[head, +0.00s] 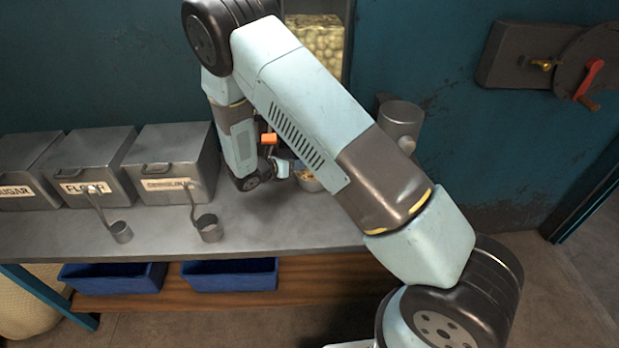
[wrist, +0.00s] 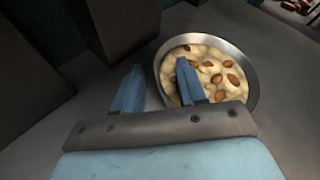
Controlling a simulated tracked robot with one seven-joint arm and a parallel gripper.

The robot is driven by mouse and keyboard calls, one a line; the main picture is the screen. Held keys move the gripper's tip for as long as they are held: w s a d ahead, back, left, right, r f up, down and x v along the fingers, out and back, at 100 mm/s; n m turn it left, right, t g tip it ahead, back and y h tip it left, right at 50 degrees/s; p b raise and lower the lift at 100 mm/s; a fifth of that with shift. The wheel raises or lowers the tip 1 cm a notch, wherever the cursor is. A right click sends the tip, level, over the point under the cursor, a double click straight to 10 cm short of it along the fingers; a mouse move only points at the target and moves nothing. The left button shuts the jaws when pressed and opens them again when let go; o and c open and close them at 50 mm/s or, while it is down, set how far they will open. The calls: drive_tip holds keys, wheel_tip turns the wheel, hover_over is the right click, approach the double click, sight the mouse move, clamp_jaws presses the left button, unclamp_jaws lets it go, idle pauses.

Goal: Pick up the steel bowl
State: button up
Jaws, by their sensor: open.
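The steel bowl (wrist: 251,72) shows in the wrist view just right of centre, holding pale contents with several brown almonds. It stands on the grey metal counter. My gripper (wrist: 158,88) is open, with two blue fingers. The right finger overlaps the inside of the bowl in the picture, and the left finger is outside its left rim, so the near left rim lies between them. I cannot tell how deep the fingers reach. In the head view only a small part of the bowl (head: 309,184) shows, mostly hidden behind my arm.
Metal bins labelled sugar and flour, and a third bin (head: 172,163), stand on the counter (head: 290,232) at left. Two small scoops (head: 208,228) hang in front. A metal canister (head: 400,120) stands behind my arm. Blue trays (head: 230,275) sit on the shelf below.

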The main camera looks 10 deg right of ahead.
drive_tip(key=shift+c, duration=0.4)
clamp_jaws()
